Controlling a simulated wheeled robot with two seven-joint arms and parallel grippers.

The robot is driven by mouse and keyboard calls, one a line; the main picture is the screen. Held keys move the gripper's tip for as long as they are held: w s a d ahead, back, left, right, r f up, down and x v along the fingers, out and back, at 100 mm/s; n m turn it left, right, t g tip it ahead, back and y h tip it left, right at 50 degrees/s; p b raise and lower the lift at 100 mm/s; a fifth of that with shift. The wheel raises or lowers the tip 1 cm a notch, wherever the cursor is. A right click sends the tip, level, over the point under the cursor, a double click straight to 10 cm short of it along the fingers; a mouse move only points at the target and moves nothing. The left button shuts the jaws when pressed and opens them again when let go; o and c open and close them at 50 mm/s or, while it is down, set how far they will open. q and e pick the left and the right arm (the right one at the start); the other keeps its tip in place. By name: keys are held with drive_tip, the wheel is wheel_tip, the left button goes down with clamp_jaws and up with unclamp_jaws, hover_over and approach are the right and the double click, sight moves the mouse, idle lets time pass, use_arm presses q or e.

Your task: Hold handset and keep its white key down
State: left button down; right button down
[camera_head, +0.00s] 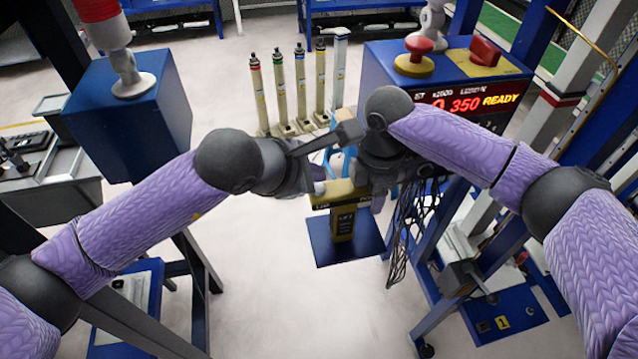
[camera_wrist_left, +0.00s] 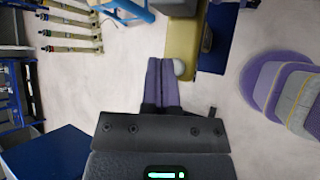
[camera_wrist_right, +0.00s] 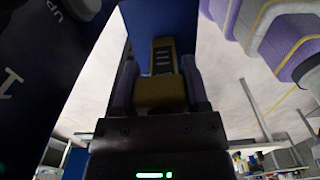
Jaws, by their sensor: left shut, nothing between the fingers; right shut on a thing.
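The handset is a yellow bar (camera_head: 341,190) with a dark lettered strip, in the middle of the head view. My right gripper (camera_wrist_right: 158,92) is shut on the handset, whose yellow end (camera_wrist_right: 160,93) shows between its fingers. The white key (camera_wrist_left: 180,68) is a round pale knob on the handset's edge in the left wrist view. My left gripper (camera_wrist_left: 161,62) is shut and empty, its fingertips right beside the key and the yellow body (camera_wrist_left: 182,38). They look in contact, but I cannot tell whether the key is pressed down.
A blue console (camera_head: 385,62) with a red READY display (camera_head: 470,102) stands at right. Dark cables (camera_head: 405,235) hang below my right wrist. Several capped cylinders (camera_head: 280,85) stand behind.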

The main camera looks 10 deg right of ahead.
use_arm(q)
drive_tip(key=shift+r, duration=2.5)
